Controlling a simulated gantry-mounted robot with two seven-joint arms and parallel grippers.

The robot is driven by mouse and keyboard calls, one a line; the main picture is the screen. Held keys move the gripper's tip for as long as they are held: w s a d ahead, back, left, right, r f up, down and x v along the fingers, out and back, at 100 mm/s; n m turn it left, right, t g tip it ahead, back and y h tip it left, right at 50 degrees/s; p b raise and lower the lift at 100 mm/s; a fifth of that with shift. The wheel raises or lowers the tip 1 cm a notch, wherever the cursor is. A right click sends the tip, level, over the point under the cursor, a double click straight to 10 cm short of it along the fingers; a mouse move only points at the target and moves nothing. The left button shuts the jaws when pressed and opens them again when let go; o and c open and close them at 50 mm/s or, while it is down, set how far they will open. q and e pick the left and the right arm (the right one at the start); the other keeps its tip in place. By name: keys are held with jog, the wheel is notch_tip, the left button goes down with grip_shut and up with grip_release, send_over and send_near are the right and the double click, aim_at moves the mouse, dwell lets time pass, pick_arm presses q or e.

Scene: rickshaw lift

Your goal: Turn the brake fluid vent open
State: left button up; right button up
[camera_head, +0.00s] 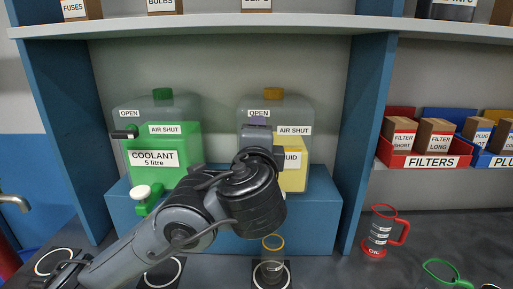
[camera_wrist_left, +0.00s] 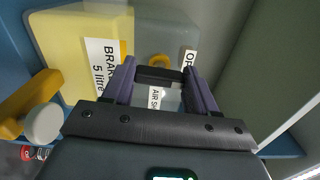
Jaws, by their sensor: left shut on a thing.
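The brake fluid tank (camera_head: 293,178) is a translucent box with yellow fluid, on a blue ledge; it fills the upper left of the left wrist view (camera_wrist_left: 62,45). It has an OPEN label (camera_head: 258,113) and an AIR SHUT label (camera_head: 294,130). The black vent handle (camera_wrist_left: 158,75) shows in the left wrist view between the purple fingers of my left gripper (camera_wrist_left: 160,82), which is shut on it. In the head view my left gripper (camera_head: 256,134) covers the vent, so I cannot tell how far it is turned.
The green coolant tank (camera_head: 185,146) stands left, with its own black vent handle (camera_head: 124,134). A yellow-rimmed clear jug (camera_head: 272,262) stands below the brake fluid tank. A yellow tap with a white knob (camera_wrist_left: 43,123) sticks out beside my gripper. A red-rimmed oil jug (camera_head: 377,238) stands right.

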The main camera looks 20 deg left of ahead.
pick_arm(q)
jog(key=shift+n, duration=0.5)
pick_arm(e)
jog(key=shift+d+f, duration=0.15)
jog(key=shift+f, duration=0.25)
pick_arm(q)
jog(key=o, duration=1.1)
jog(key=shift+c, duration=0.2)
